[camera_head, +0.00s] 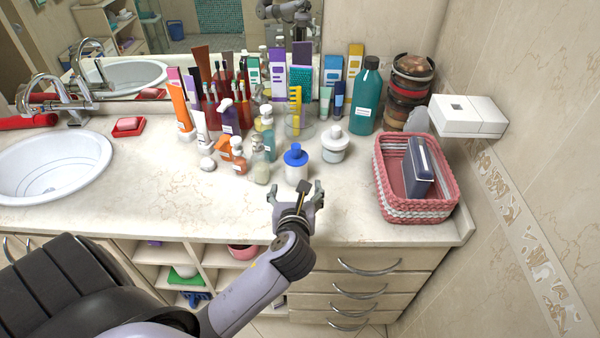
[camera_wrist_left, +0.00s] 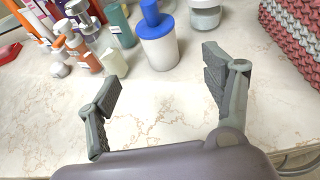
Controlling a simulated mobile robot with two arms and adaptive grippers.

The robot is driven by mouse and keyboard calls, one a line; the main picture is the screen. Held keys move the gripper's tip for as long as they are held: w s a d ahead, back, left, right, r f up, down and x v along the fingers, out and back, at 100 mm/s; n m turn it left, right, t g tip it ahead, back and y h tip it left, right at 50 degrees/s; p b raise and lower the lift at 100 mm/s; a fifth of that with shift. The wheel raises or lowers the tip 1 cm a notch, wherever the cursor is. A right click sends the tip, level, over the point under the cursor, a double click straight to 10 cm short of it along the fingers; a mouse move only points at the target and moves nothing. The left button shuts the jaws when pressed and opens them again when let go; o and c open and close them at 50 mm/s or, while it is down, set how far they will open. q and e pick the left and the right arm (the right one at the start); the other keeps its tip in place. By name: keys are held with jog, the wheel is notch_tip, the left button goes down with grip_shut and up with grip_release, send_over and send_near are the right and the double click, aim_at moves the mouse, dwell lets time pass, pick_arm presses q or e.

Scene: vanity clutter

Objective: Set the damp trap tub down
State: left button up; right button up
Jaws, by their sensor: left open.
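A white tub with a blue lid (camera_head: 296,166) stands upright on the counter near its front; I take it to be the damp trap tub, though I cannot read a label. It also shows in the left wrist view (camera_wrist_left: 159,49), beyond and between the fingers. My left gripper (camera_head: 297,194) is open and empty at the counter's front edge, just in front of the tub. Bare counter shows between the fingers and the tub, and they do not touch. My right gripper is not in view.
A white jar (camera_head: 335,147) stands right of the tub, and an orange bottle (camera_head: 238,160) and other bottles stand to its left. A pink woven basket (camera_head: 392,205) holds a dark blue case at the right. The sink (camera_head: 50,165) is at the left. The front counter strip is clear.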

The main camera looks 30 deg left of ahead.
aim_at(297, 168)
pick_arm(q)
jog(key=p+x, duration=0.1)
jog(key=x, duration=0.9)
jog(key=shift+w+r+p, duration=0.1)
jog(key=shift+w+p, duration=0.1)
jog(key=shift+p, duration=0.1)
jog(key=shift+x, duration=0.85)
jog(key=p+x, duration=0.1)
jog(key=x, duration=0.2)
jog(key=shift+a, duration=0.3)
jog(key=shift+w+a+f, duration=0.25)
jog(key=shift+w+f, duration=0.15)
jog(key=shift+f, duration=0.05)
jog(key=shift+s, duration=0.1)
jog(key=shift+c, duration=0.3)
jog(key=shift+r, duration=0.1)
jog(key=shift+c, duration=0.7)
jog(key=c, duration=1.2)
jog(key=shift+c, duration=0.2)
